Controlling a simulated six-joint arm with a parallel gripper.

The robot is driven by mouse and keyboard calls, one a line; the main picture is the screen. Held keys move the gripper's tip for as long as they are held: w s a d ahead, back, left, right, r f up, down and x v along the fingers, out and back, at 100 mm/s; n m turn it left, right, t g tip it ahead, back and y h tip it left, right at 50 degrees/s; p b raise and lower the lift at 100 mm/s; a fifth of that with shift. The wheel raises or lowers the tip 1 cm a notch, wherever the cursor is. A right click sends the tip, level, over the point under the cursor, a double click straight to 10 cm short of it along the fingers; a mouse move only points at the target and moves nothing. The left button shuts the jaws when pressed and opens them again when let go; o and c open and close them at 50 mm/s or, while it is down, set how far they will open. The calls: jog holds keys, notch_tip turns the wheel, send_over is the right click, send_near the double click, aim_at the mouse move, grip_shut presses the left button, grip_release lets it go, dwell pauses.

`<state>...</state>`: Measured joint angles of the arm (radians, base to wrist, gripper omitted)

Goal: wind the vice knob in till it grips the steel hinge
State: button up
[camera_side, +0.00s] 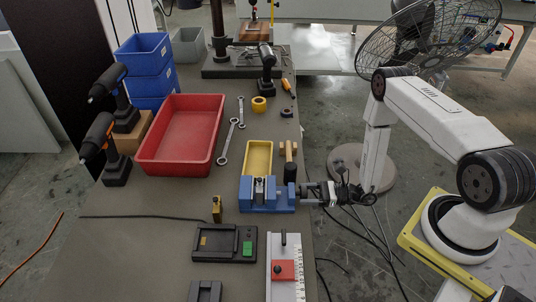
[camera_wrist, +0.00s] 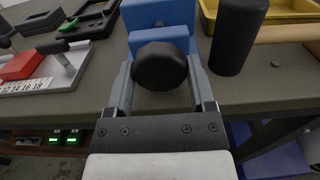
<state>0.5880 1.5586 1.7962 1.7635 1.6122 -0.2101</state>
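The blue vice (camera_side: 271,206) stands on the bench, also at the top of the wrist view (camera_wrist: 160,18). A small grey metal piece, seemingly the steel hinge (camera_side: 259,186), stands upright at its jaws; I cannot tell whether they touch it. The round black vice knob (camera_wrist: 160,66) faces me. My gripper (camera_wrist: 160,75) has one finger on each side of the knob, very close to its rim; contact is not clear. In the side view my gripper (camera_side: 312,193) reaches the vice from the right and hides the knob.
A black upright cylinder (camera_wrist: 239,36) stands close right of the knob in the wrist view. A yellow tray (camera_side: 258,157) lies behind the vice, with a red bin (camera_side: 146,159) to its left. A black fixture (camera_side: 207,245) and a white ruled plate (camera_side: 286,286) lie nearer the camera.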

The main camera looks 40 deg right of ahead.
jog(key=c, duration=0.5)
jog(key=shift+m, duration=0.3)
jog(key=shift+s+m, duration=0.1)
jog(key=shift+m, duration=2.7)
jog(key=o, duration=1.2)
jog(key=shift+o, duration=0.2)
jog(key=shift+s+d, duration=0.1)
jog(key=v, duration=0.7)
jog(key=shift+s, duration=0.2)
